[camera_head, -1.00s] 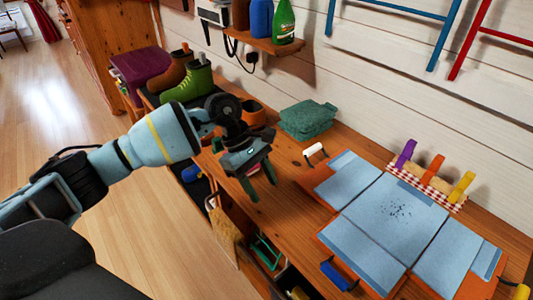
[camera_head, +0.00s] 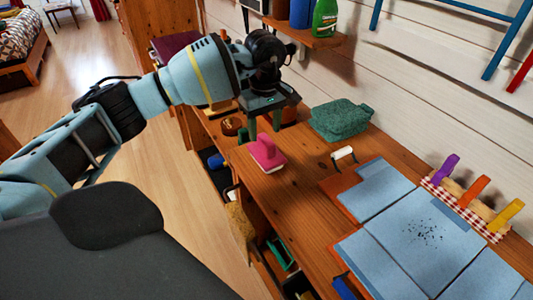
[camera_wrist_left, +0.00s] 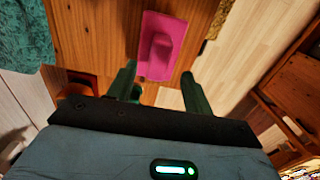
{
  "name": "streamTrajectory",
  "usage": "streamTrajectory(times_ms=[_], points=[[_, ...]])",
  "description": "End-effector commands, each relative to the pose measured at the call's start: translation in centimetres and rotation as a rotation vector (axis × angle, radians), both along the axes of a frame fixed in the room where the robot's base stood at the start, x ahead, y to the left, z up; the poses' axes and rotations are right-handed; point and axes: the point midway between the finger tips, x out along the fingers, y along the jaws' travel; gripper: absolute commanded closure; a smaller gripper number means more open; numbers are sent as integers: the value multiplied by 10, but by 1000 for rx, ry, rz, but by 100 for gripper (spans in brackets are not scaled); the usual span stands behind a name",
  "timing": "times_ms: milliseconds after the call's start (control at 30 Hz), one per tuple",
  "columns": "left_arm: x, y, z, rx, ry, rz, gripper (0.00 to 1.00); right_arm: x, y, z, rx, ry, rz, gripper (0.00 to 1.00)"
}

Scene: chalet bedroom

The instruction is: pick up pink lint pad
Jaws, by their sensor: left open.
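The pink lint pad (camera_head: 267,153) lies on the wooden worktop near its front edge, with its raised handle up. It also shows in the left wrist view (camera_wrist_left: 161,48), beyond and between my fingertips. My left gripper (camera_head: 264,124) is open and empty, just behind and above the pad in the head view. Its two green fingers also show in the left wrist view (camera_wrist_left: 163,80), spread apart. I cannot tell whether a finger touches the pad. My right gripper does not show.
A folded green towel (camera_head: 341,119) lies right of the gripper. Blue cloth panels on an orange board (camera_head: 345,183) cover the worktop's right part. Purple, orange and yellow clips (camera_head: 474,190) stand at the wall. A shelf with bottles (camera_head: 306,33) hangs above.

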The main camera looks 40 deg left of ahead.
Motion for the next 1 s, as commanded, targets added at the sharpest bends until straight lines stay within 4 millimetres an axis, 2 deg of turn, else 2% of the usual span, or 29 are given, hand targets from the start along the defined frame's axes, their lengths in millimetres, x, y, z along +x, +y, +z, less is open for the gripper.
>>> streamTrajectory(times_ms=[133,433,767,1000], points=[[0,-1,-6,0,0,0,49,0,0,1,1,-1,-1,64],[1,-3,-45,0,-1,0,49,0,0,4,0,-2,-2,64],[1,-3,-51,0,-2,0,49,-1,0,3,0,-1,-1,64],[1,-3,-51,-1,-2,0,80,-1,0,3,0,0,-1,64]])
